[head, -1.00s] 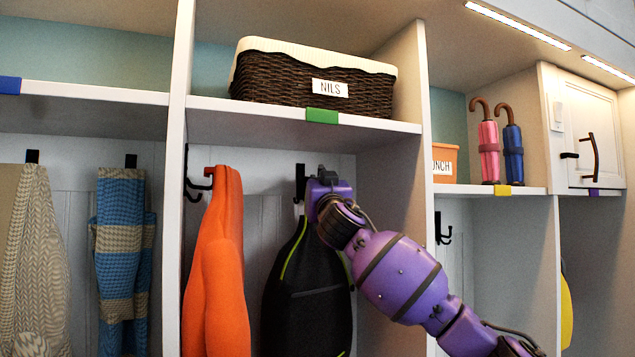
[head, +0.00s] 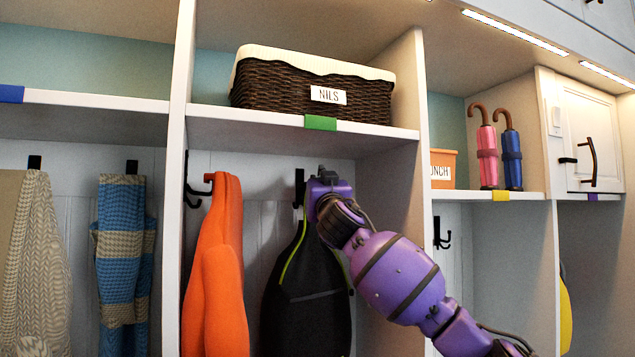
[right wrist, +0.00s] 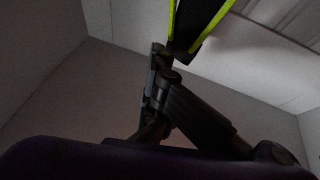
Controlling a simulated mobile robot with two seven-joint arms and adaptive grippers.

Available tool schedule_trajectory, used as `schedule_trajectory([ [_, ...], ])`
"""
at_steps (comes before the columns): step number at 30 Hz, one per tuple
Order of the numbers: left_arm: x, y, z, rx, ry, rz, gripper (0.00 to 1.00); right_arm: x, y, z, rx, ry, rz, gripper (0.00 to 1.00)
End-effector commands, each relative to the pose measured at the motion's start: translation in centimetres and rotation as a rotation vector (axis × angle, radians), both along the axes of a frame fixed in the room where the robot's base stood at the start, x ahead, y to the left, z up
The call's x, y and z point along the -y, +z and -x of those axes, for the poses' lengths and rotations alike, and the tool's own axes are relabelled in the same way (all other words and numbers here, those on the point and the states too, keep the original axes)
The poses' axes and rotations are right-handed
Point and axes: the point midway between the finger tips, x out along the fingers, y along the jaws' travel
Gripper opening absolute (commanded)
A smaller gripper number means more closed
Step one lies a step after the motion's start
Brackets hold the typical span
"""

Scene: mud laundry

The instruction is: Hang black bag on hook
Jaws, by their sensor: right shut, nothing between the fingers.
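The black bag (head: 308,300) with yellow-green piping hangs upright against the back panel of the middle cubby. Its narrow top rises to a black hook (head: 299,186); the exact contact of loop and hook is too small to tell. My right gripper (right wrist: 160,65) is shut and empty, close beside the bag's top, where the yellow-green edged strap (right wrist: 192,28) shows in the right wrist view. In the head view my purple right wrist (head: 328,188) covers the fingers and sits just right of the hook. My left gripper is out of view.
An orange garment (head: 216,275) hangs left of the bag. The cubby's right wall (head: 392,190) is close to my right arm. Above is a shelf with a green tag (head: 321,123) and a wicker basket (head: 300,92). Another hook (head: 441,232) is in the right cubby.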

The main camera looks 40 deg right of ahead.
Motion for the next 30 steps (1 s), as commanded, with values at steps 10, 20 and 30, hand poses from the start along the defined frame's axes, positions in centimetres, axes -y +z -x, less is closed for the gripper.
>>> schedule_trajectory([
  [10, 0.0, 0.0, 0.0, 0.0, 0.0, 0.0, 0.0, 0.0, 0.3, 0.4, 0.0, 0.0, -0.001, 0.0],
  [20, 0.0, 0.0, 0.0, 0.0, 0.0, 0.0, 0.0, 0.0, 0.1, 0.4, -0.003, 0.0, -0.001, 0.0],
  [30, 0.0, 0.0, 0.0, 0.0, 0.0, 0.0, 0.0, -0.5, 0.1, 2.1, -0.001, 0.0, 0.0, 0.0],
])
